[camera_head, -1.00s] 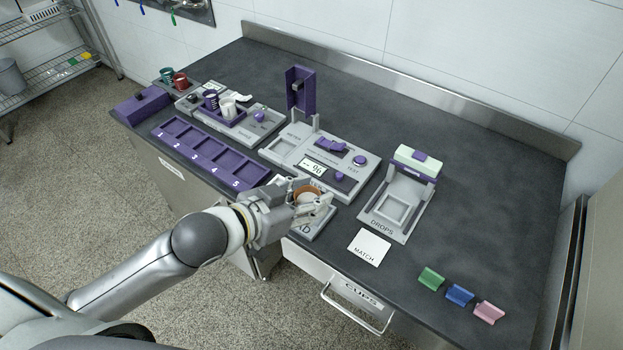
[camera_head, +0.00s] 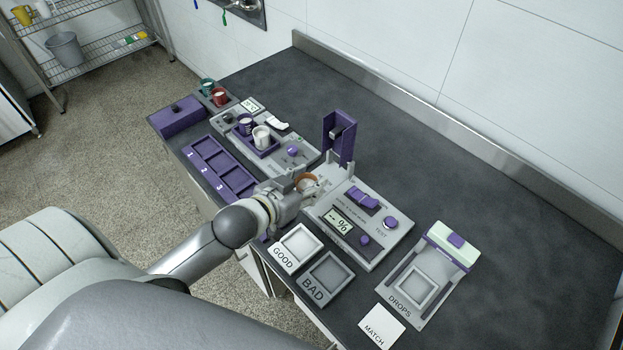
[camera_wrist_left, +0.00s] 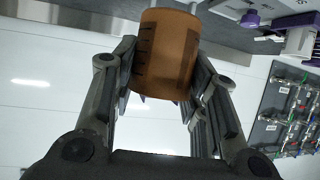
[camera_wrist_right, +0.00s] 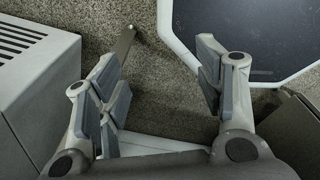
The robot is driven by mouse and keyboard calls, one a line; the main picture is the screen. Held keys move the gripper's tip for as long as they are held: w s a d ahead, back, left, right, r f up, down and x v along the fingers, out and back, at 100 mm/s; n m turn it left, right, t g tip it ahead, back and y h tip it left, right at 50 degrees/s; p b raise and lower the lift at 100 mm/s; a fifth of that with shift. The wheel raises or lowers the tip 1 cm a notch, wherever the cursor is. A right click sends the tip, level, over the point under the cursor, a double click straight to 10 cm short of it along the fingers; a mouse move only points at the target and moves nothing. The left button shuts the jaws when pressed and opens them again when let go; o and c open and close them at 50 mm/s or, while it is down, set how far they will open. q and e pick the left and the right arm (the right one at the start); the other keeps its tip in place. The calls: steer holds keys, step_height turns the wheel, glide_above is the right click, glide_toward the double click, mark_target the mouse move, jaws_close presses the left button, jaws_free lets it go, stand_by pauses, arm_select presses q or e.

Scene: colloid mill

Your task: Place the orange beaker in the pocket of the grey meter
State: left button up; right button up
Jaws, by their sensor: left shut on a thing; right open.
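The orange beaker (camera_wrist_left: 166,55) is gripped between the fingers of my left gripper (camera_wrist_left: 165,80). In the head view, the beaker's orange rim (camera_head: 306,182) shows in my left gripper (camera_head: 296,190), at the left end of the grey meter. The grey meter (camera_head: 378,240) has a "-- %" display, purple controls and a raised purple lid (camera_head: 339,138) at its back left. The pocket is mostly hidden behind the gripper and beaker; I cannot tell whether the beaker is in or above it. My right gripper (camera_wrist_right: 160,85) is open and empty, away from the counter.
GOOD (camera_head: 281,262) and BAD (camera_head: 314,295) pads lie in front of the meter. The DROPS stand (camera_head: 397,307) is to its right. A purple numbered rack (camera_head: 207,150) and a grey station (camera_head: 294,171) with cups stand left. The back of the counter is clear.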

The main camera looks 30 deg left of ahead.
mark_target(302, 179)
arm_select(q)
steer(key=w+f, duration=0.1)
steer(key=w+a+f, duration=0.1)
steer(key=w, duration=0.1)
steer(key=shift+w+a, duration=0.2)
steer(key=shift+w, duration=0.1)
steer(key=w+f, duration=0.1)
steer(key=f, duration=0.1)
steer(key=w+a+f, duration=0.1)
steer(key=w+f, duration=0.1)
steer(key=shift+w+f+p, duration=0.1)
steer(key=shift+f+p, duration=0.05)
steer(key=shift+p, duration=0.15)
steer(key=shift+w+a+f, duration=0.2)
steer(key=shift+w+f, duration=0.1)
steer(key=shift+f, duration=0.05)
step_height(302, 179, down, 2)
steer(key=shift+p, duration=0.35)
steer(key=shift+f, duration=0.65)
arm_select(e)
steer(key=shift+w+a+r, duration=0.2)
steer(key=shift+w+r, duration=0.3)
steer(key=shift+w+a+r, duration=0.15)
steer(key=shift+w+r, duration=0.3)
steer(key=shift+w, duration=0.05)
arm_select(q)
steer(key=shift+f, duration=0.15)
arm_select(e)
steer(key=shift+w+f, duration=0.1)
steer(key=shift+w, duration=0.05)
